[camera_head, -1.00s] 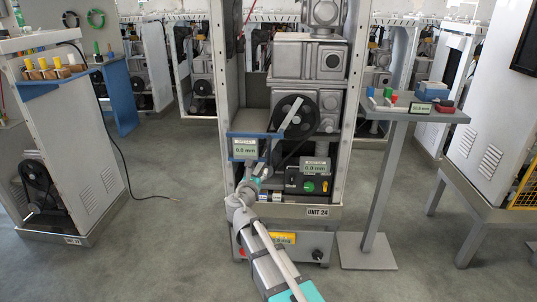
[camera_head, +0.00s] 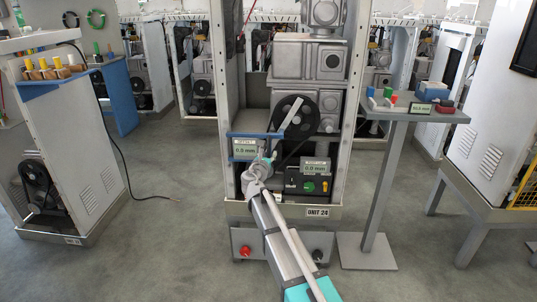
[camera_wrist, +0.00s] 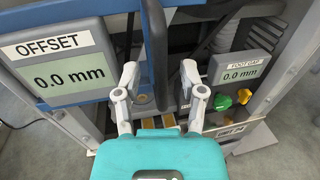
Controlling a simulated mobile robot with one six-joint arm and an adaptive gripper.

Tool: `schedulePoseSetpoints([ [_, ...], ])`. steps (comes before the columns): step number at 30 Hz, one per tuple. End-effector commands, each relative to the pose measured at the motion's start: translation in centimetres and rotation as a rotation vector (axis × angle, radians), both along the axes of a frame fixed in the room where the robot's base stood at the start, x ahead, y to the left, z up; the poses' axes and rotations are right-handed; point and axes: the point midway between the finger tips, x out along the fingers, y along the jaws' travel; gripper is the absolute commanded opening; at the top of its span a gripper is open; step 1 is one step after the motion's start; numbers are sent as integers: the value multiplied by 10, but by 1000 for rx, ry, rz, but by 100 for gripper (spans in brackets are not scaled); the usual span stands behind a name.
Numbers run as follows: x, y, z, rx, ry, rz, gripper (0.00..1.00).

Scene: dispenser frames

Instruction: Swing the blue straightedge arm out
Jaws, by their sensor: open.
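The blue straightedge arm (camera_head: 256,135) runs level across the front of the frame of unit 24, with the OFFSET display (camera_head: 244,149) just below it. In the wrist view the blue bar (camera_wrist: 96,96) passes under and beside the OFFSET display (camera_wrist: 62,68), which reads 0.0 mm. A dark upright handle (camera_wrist: 154,55) stands between the fingertips of my gripper (camera_wrist: 160,74). The fingers are apart, one on each side of it, with gaps showing. In the head view my gripper (camera_head: 266,160) is partly hidden by my wrist.
The FOOT GAP display (camera_wrist: 240,72) reads 0.0 mm, with green and yellow knobs beside it. Black pulleys (camera_head: 295,115) and a belt sit behind. A side stand (camera_head: 388,180) with coloured blocks is at the right.

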Motion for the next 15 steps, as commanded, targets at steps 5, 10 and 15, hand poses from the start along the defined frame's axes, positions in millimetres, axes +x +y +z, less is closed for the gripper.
schedulePoseSetpoints([
  [5,9,-2,0,0,0,0,53],
  [10,9,-2,0,0,0,0,53],
  [15,9,-2,0,0,0,0,49],
])
